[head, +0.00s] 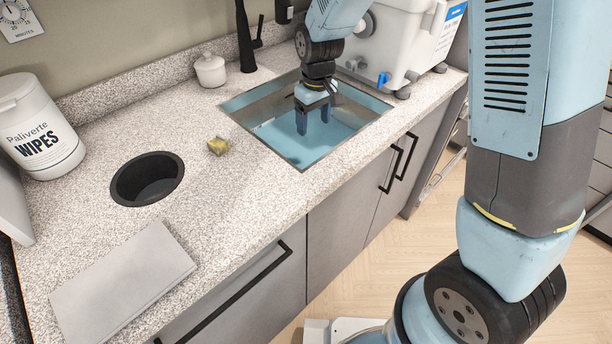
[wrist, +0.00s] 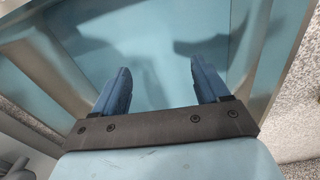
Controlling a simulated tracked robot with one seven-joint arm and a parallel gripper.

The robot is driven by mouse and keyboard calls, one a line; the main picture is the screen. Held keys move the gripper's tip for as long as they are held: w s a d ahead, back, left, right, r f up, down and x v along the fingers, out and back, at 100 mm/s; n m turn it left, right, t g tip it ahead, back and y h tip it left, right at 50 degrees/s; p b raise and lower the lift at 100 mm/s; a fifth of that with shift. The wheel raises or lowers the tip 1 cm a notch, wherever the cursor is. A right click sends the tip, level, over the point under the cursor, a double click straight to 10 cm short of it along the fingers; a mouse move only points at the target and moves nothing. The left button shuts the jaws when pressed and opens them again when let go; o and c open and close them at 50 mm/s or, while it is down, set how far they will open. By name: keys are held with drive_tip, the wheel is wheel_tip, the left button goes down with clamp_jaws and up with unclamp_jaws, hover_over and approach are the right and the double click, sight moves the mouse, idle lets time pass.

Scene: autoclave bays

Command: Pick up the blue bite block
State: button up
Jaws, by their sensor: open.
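I cannot make out a blue bite block in either view. My gripper (head: 313,121) is open and points down into the steel sink (head: 240,101), above its blue bottom. In the wrist view the two blue fingers of my gripper (wrist: 160,68) stand apart with nothing between them. Below them is only the smooth blue bottom of the sink (wrist: 165,45), with darker shadows on it. Part of the sink is hidden behind my gripper and its palm.
A black faucet (head: 245,40) and a white machine (head: 392,45) stand by the sink.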

drive_tip(key=shift+n, duration=0.4)
drive_tip(key=a+f, duration=0.1)
drive_tip(key=f, duration=0.3)
drive_tip(key=a+f, duration=0.1)
drive_tip(key=f, duration=0.3)
drive_tip(key=a+f, duration=0.1)
drive_tip(key=f, duration=0.4)
drive_tip(key=shift+s+a, duration=0.15)
drive_tip(key=shift+s+d+f, duration=0.1)
drive_tip(key=shift+f, duration=1.35)
drive_tip(key=shift+s+d+f, duration=0.1)
drive_tip(key=shift+f, duration=1.35)
drive_tip(key=c, duration=1.2)
